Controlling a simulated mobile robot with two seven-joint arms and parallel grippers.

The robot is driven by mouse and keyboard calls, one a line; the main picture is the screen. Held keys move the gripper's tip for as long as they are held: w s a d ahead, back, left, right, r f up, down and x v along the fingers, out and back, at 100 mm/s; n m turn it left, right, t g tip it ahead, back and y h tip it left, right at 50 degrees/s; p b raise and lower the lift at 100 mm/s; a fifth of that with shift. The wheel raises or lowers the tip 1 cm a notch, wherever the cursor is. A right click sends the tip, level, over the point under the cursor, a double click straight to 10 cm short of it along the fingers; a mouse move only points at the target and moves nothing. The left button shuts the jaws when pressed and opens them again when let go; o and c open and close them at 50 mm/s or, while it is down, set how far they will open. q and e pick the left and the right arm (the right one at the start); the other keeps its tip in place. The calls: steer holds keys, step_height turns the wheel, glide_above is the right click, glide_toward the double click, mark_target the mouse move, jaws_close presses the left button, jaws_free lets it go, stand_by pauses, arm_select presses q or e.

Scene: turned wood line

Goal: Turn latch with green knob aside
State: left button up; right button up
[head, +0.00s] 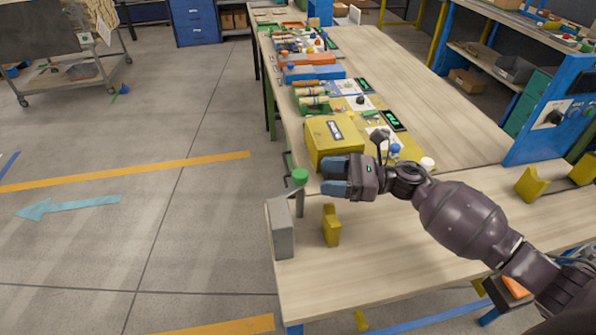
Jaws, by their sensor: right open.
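The green knob (300,175) sits at the top of a thin upright stem near the table's left edge. The stem's lower end is close beside a grey block (281,229); I cannot tell how the latch joins it. My right gripper (325,178) is open, its two blue-grey fingers pointing left toward the knob. In the picture the fingertips are just right of the knob, with a small gap, and nothing shows between them. A yellow stop block (331,226) stands below the gripper. My left gripper is not in view.
A yellow box (340,138) with a label stands just behind the right gripper. Trays and tools line the table's left side farther back. The wooden table top (400,250) is bare at the front. A yellow V-shaped block (531,185) stands at the right.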

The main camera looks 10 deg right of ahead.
mark_target(300, 173)
steer(key=p+x, duration=0.1)
steer(key=x, duration=0.5)
steer(key=shift+w+a, duration=0.1)
steer(key=shift+a, duration=0.2)
jaws_close()
